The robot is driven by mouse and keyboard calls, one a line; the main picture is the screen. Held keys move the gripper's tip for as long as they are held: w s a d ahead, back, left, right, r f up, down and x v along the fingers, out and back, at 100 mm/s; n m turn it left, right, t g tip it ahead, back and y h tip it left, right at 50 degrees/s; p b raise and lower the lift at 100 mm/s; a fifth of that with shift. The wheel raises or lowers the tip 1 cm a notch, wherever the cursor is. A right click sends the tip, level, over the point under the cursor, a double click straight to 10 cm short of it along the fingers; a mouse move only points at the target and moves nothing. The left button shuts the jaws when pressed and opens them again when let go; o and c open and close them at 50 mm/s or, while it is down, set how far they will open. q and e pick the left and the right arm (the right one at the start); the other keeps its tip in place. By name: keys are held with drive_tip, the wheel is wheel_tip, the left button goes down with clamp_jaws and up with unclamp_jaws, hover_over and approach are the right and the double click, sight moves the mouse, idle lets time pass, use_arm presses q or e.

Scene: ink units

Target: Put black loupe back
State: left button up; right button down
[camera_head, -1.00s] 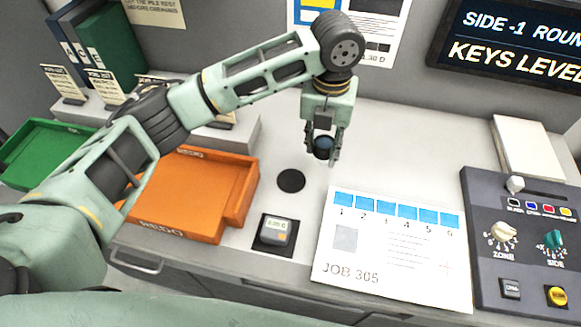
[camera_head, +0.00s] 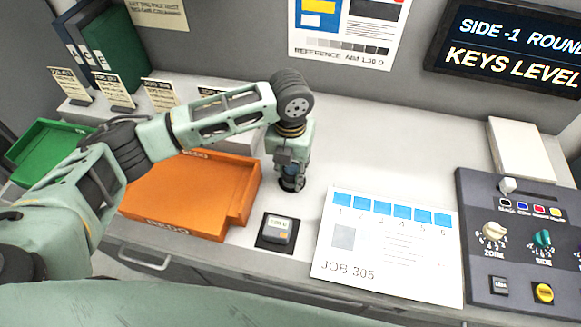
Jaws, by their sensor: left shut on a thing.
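My left gripper (camera_head: 291,184) points down just right of the orange tray, over the spot of the round black pad. It is shut on the black loupe, which is mostly hidden between the fingers and looks dark against the pad. The loupe is low, at or just above the pad; I cannot tell whether it touches. Only a dark edge of the round pad (camera_head: 301,188) shows around the fingertips. My right gripper is not in view.
The orange tray (camera_head: 180,228) stands close on the left. A small meter (camera_head: 279,229) sits on a square black pad in front. The JOB 305 sheet (camera_head: 390,262) lies to the right, beside the control console (camera_head: 515,240). The counter behind the gripper is clear.

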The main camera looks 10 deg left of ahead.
sight(291, 168)
use_arm(q)
drive_tip(key=o, duration=0.9)
drive_tip(key=shift+f, duration=0.15)
drive_tip(key=shift+o, duration=1.3)
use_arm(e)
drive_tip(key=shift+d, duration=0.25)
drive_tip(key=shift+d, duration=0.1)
use_arm(q)
wheel_tip(291, 168, up, 12)
drive_tip(key=b, duration=0.2)
drive_tip(key=shift+r+b, duration=0.2)
drive_tip(key=shift+b, duration=0.15)
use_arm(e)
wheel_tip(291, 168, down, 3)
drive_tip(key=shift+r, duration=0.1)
